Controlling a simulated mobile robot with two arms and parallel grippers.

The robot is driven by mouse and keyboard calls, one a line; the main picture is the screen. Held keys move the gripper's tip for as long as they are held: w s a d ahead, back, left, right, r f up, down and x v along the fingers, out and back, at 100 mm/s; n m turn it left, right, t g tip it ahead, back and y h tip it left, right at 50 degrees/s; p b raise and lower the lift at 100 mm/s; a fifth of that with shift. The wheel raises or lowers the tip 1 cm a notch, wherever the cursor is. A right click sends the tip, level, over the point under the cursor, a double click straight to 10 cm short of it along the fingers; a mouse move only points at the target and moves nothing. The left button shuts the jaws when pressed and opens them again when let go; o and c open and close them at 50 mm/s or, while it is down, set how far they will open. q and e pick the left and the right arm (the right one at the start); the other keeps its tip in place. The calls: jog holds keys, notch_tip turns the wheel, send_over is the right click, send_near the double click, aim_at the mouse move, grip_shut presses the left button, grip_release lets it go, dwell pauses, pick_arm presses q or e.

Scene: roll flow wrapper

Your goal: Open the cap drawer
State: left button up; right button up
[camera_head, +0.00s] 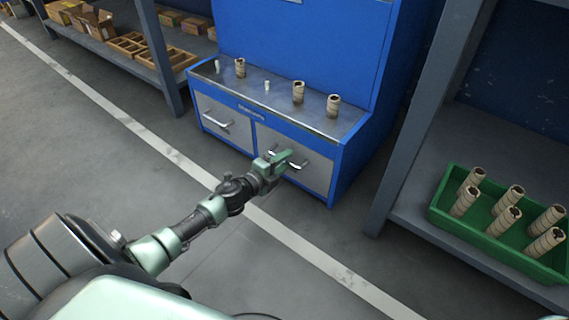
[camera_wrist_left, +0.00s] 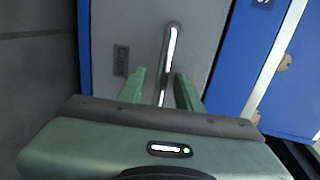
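The blue cabinet (camera_head: 335,168) has two grey drawers side by side, both closed. The right drawer (camera_head: 317,175) has a metal bar handle and, in the left wrist view, a small label (camera_wrist_left: 121,61) that is hard to read. My left gripper (camera_head: 287,160) is at this drawer's front, partly covering its handle. In the left wrist view its two green fingers (camera_wrist_left: 162,88) stand apart, one on each side of the handle (camera_wrist_left: 171,50), with gaps visible. The left drawer (camera_head: 222,122) has its own handle (camera_head: 217,121). My right gripper is not in view.
Several cardboard cores (camera_head: 298,92) and small white pieces stand on the cabinet's metal top (camera_head: 275,103). A green crate (camera_head: 483,234) with several cores sits on the low shelf at right. Shelves with boxes (camera_head: 98,24) stand at back left. The floor before the cabinet is clear.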

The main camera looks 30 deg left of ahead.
pick_arm(q)
grip_shut()
dwell(1.4)
